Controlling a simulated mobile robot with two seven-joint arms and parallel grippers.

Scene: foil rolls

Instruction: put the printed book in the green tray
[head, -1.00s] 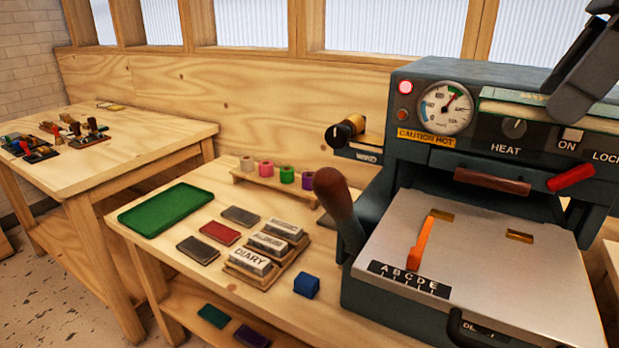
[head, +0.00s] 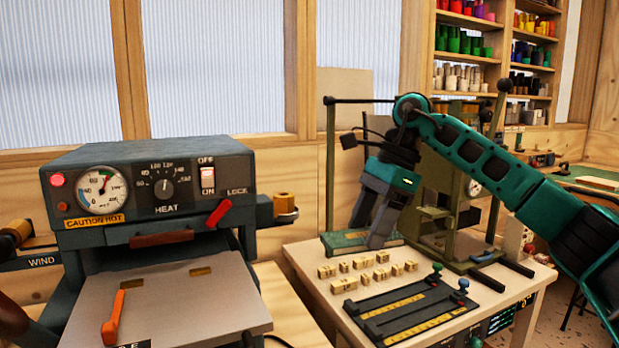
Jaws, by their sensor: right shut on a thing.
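My left gripper is not in view.
The heated press (head: 160,190) fills the left, with an orange lever (head: 113,318) on its plate. Small lettered blocks (head: 343,285) and a black composing rack (head: 415,308) lie on the right-hand table. An olive press (head: 455,195) stands behind my right arm.

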